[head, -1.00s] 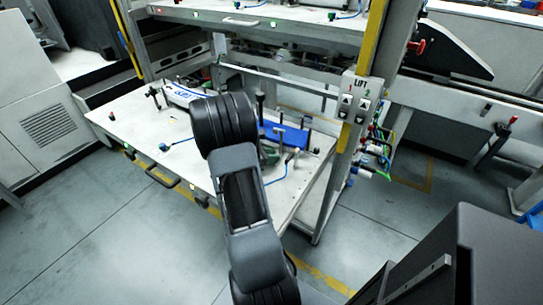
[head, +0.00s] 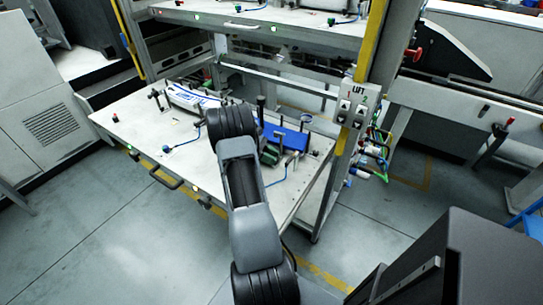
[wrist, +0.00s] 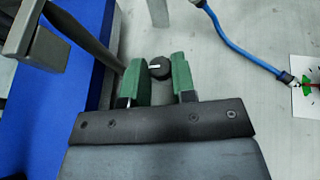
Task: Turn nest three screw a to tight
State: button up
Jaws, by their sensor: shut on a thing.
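In the wrist view my gripper (wrist: 161,75) has its two green fingers on either side of a small round black screw knob (wrist: 160,66) with a pale mark across its top. The fingers are shut on the knob, which stands on the light grey shelf plate. The mark points roughly left. I cannot tell from the picture how tight the screw is. The pulled-out shelf (head: 140,128) carries a blue block (head: 287,137) and a pale part in holders (head: 190,97).
In the wrist view a blue block (wrist: 60,70) with a grey clamp arm (wrist: 85,32) stands close left of the fingers. A blue cable (wrist: 240,52) runs on the right to a white label (wrist: 306,88). A post with lift buttons (head: 350,110) stands right of the shelf.

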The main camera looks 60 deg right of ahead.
jog(key=shift+m+y, duration=0.4)
jog(key=o, duration=0.9)
jog(key=shift+w, duration=0.1)
jog(key=p+v, duration=0.1)
jog(key=v, duration=1)
jog(key=shift+w+r, duration=0.3)
jog(key=shift+w+r+p, duration=0.15)
jog(key=shift+w+p, duration=0.35)
jog(key=shift+p, duration=0.6)
jog(key=shift+w+a+p, duration=0.15)
jog(key=shift+w+p, duration=0.3)
jog(key=shift+p, duration=0.1)
